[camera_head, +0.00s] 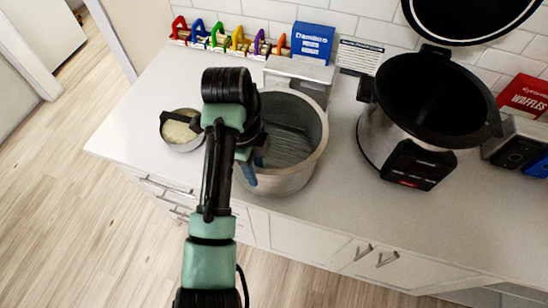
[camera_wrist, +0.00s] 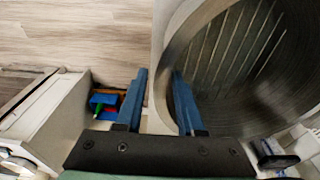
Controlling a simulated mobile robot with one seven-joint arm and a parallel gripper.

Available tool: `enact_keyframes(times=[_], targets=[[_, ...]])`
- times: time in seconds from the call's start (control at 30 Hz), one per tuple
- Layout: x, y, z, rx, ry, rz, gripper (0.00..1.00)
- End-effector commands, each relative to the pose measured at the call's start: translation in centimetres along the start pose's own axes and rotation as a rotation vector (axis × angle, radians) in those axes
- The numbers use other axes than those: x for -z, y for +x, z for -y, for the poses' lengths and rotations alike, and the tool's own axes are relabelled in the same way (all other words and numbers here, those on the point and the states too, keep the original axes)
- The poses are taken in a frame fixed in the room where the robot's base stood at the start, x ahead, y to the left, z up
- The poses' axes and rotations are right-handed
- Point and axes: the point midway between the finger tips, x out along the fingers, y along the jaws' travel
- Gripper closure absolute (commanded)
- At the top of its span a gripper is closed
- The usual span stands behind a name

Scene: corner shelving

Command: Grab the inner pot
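The inner pot (camera_head: 300,150) is a wide silver metal pot standing upright on the white counter, left of the cooker (camera_head: 420,120). The cooker's lid is up and its dark cavity shows. My gripper (camera_head: 253,168) is at the pot's front left rim, pointing down. In the wrist view the pot (camera_wrist: 235,60) fills the right side, with lines on its inner wall. My two blue fingers (camera_wrist: 160,78) straddle the pot wall, one outside and one inside. They look apart, with a small gap beside the wall. My arm hides part of the pot's left side.
A small lidded pan or bowl (camera_head: 181,130) stands left of the pot. A toaster-like metal box (camera_head: 298,78) is close behind it. Colourful padlock-shaped items (camera_head: 217,38) and a blue box (camera_head: 312,42) line the wall. A red waffle box (camera_head: 525,97) is at the right.

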Motion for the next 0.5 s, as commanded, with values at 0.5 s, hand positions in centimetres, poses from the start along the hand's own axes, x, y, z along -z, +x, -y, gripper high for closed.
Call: enact_keyframes(times=[0.5], targets=[[0.0,5.2,0.7,0.000,0.000,0.001,0.62]])
